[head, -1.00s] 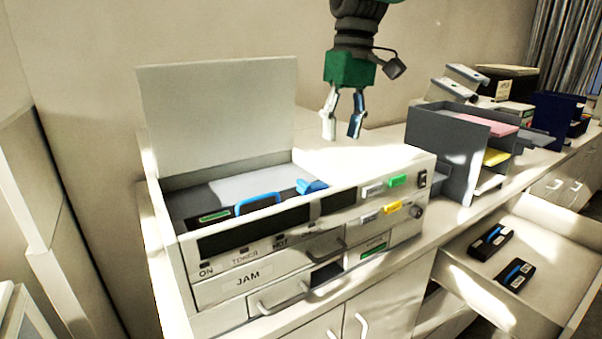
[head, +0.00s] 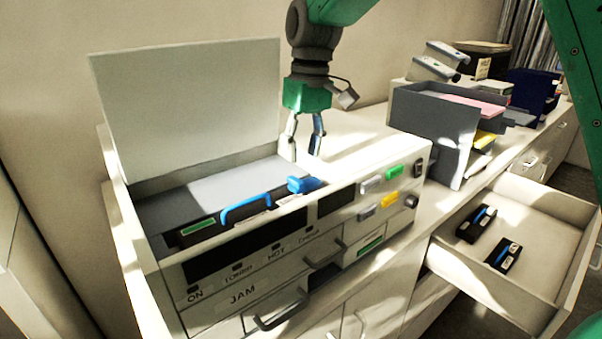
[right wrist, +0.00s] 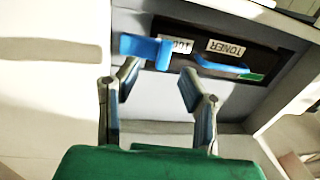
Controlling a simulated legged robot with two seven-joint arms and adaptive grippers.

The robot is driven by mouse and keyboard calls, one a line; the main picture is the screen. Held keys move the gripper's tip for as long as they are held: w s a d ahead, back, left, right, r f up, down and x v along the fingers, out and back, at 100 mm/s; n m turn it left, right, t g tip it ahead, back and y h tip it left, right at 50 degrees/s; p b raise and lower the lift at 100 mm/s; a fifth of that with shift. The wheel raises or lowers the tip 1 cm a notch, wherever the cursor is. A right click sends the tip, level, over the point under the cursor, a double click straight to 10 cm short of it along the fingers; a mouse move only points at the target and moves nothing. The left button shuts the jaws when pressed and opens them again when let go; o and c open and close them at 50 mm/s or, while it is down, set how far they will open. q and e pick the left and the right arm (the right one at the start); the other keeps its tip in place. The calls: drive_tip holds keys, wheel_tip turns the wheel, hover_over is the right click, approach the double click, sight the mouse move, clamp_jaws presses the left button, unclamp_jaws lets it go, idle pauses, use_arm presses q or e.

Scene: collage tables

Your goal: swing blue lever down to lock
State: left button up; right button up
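The blue lever (head: 303,185) sits at the right end of the toner cartridge inside the open printer (head: 225,290). It also shows in the right wrist view (right wrist: 147,48), above and left of centre. The dark toner cartridge (right wrist: 205,35) has a blue handle (head: 245,206) and labels, one reading TONER. My right gripper (head: 303,155) is open and empty, above the printer's top just behind the lever. In the right wrist view its fingers (right wrist: 155,85) point toward the lever, with no clear contact. My left gripper is not in view.
The printer's raised lid (head: 190,110) stands behind the cartridge bay. A grey paper organizer (head: 435,125) stands to the right on the counter. An open drawer (head: 520,195) at right holds two dark cartridges (head: 503,256). The printer's flat top right of the bay is clear.

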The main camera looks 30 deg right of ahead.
sight(295, 180)
drive_tip(key=f, duration=0.1)
drive_tip(key=a+f, duration=0.1)
drive_tip(key=f, duration=0.1)
drive_tip(key=a+f, duration=0.1)
drive_tip(key=shift+w+f, duration=0.2)
drive_tip(key=shift+w, duration=0.1)
drive_tip(key=shift+s+f, duration=0.15)
drive_tip(key=shift+f, duration=0.1)
drive_tip(key=shift+s+d+f, duration=0.15)
drive_tip(key=shift+f, duration=0.1)
drive_tip(key=shift+d+f, duration=0.15)
drive_tip(key=shift+d, duration=0.25)
drive_tip(key=shift+w+d, duration=0.15)
drive_tip(key=shift+w, duration=0.05)
clamp_jaws()
drive_tip(key=shift+a, duration=0.6)
drive_tip(key=shift+s+d+f+h, duration=0.15)
drive_tip(key=shift+f+h, duration=0.1)
drive_tip(key=shift+h, duration=0.45)
